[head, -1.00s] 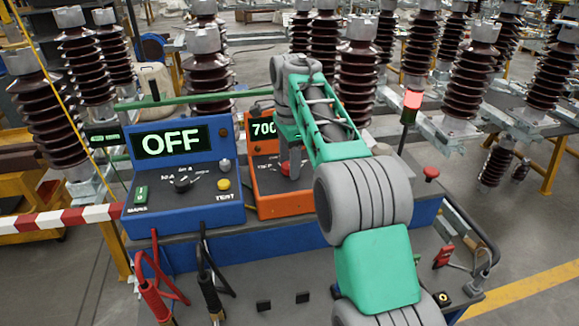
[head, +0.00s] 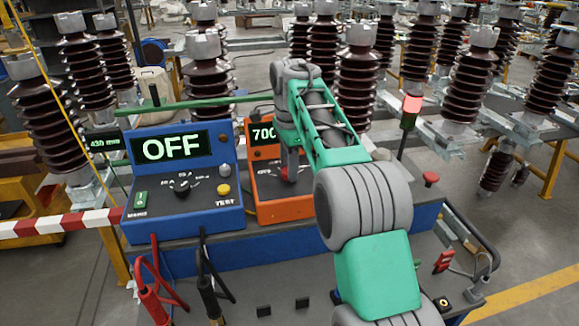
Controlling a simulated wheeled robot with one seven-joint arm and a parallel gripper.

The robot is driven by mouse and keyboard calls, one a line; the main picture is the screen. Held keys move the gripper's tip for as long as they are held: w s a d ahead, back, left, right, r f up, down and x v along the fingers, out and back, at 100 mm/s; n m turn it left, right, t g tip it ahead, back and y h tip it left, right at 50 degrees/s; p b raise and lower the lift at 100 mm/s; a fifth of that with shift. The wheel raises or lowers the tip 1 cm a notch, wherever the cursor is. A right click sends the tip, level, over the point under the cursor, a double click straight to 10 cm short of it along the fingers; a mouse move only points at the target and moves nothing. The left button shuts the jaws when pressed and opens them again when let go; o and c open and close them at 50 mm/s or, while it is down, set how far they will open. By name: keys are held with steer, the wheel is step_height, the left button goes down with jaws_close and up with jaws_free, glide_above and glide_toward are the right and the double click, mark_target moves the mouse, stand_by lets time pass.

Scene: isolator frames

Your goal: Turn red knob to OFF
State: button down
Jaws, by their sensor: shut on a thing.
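The red knob (head: 292,173) is on the sloped front of an orange instrument box (head: 280,209) at the middle of the head view. Only a little red shows, because my gripper (head: 289,170) comes down over it from above. My gripper is shut on the red knob. The fingertips and the knob's pointer are too small and covered to make out. The orange box's display (head: 264,132) reads "700" in part; the rest is hidden behind my arm.
A blue instrument box (head: 184,216) with an "OFF" display (head: 171,146) and a yellow TEST button (head: 223,190) stands just left. Red and black cables hang in front. A beacon (head: 411,105) and red mushroom button (head: 431,179) are to the right.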

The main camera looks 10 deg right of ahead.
steer(key=shift+n, duration=0.3)
steer(key=n, duration=1.1)
steer(key=shift+n, duration=0.4)
steer(key=n, duration=1.1)
steer(key=shift+a, duration=0.1)
steer(key=shift+n, duration=0.4)
steer(key=c, duration=0.9)
jaws_free()
